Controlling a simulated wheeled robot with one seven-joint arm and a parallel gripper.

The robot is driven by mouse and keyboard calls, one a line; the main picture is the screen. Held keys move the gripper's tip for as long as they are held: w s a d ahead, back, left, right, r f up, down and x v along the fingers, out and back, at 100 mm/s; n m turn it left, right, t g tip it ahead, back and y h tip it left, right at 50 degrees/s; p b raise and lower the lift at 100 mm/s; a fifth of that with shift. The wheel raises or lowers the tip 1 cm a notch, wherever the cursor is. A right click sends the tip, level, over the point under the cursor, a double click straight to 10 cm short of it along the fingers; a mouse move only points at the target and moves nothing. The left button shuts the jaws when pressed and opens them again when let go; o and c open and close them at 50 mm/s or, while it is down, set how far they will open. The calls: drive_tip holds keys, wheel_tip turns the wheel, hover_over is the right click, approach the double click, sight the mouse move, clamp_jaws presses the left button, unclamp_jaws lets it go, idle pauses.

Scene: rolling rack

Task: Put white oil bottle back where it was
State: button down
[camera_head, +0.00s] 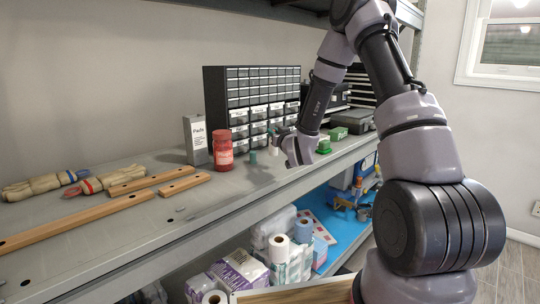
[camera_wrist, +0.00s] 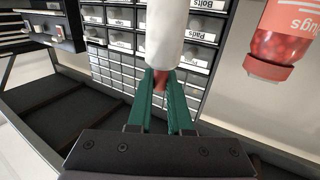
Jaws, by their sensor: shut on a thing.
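The white oil bottle (camera_wrist: 166,36) is a smooth white cylinder with a red tip, seen at the top middle of the wrist view. My gripper (camera_wrist: 160,76) has green fingers that are shut on the bottle's red tip end. The far end of the bottle is cut off by the frame. In the head view my arm's end is over the upper shelf, in front of the drawer cabinet, and hides most of the gripper and bottle. Whether the bottle touches the shelf cannot be told.
The drawer cabinet (camera_head: 233,93) stands behind. A red jar (camera_head: 223,150) and a grey box (camera_head: 196,141) are to the left. Green boxes (camera_head: 339,133) and a dark case (camera_head: 352,122) are to the right. Wooden bars (camera_head: 78,222) and gloves (camera_head: 40,185) lie on the shelf (camera_head: 145,235).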

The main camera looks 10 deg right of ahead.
drive_tip(key=shift+d+f, duration=0.1)
drive_tip(key=shift+f, duration=2.75)
drive_tip(key=shift+f, duration=0.15)
drive_tip(key=c, duration=0.8)
unclamp_jaws()
drive_tip(key=shift+c, duration=0.2)
